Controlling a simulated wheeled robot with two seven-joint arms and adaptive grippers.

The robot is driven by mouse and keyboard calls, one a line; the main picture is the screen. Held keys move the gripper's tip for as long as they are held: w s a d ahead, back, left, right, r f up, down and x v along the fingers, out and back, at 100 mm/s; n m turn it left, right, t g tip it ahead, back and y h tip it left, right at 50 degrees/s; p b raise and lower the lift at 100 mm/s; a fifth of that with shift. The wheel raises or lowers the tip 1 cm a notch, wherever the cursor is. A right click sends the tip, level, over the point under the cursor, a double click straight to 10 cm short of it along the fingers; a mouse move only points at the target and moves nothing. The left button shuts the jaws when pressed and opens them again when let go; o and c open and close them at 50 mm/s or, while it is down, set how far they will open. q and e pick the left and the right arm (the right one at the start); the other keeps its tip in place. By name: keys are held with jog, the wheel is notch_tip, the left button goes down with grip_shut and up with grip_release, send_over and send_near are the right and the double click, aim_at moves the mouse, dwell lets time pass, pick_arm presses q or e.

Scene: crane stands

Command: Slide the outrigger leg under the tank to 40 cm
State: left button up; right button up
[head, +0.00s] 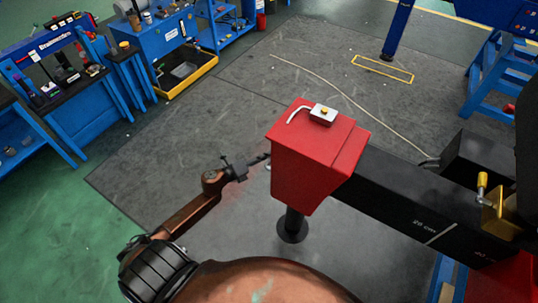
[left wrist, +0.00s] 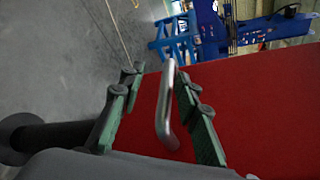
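The outrigger leg is a black beam (head: 395,195) with a red end box (head: 312,165). White marks on the beam read about 25 cm and, farther right, 40 cm. A black foot (head: 292,228) stands below the box. My left gripper (head: 262,160) is at the box's left side. In the left wrist view, a bent metal handle (left wrist: 165,110) on the red face (left wrist: 262,110) lies between the spread, green-padded fingers of the left gripper (left wrist: 160,82). The fingers look open, with gaps on both sides of the handle. My right gripper is not in view.
A yellow-handled pin (head: 482,184) sits in a brass bracket by the beam's right end. A pale cable (head: 345,95) crosses the grey mat. Blue workbenches (head: 165,45) stand at the back left.

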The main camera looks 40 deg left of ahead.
pick_arm(q)
jog(key=v, duration=0.8)
jog(key=shift+s, duration=0.4)
jog(key=shift+a+r, duration=0.1)
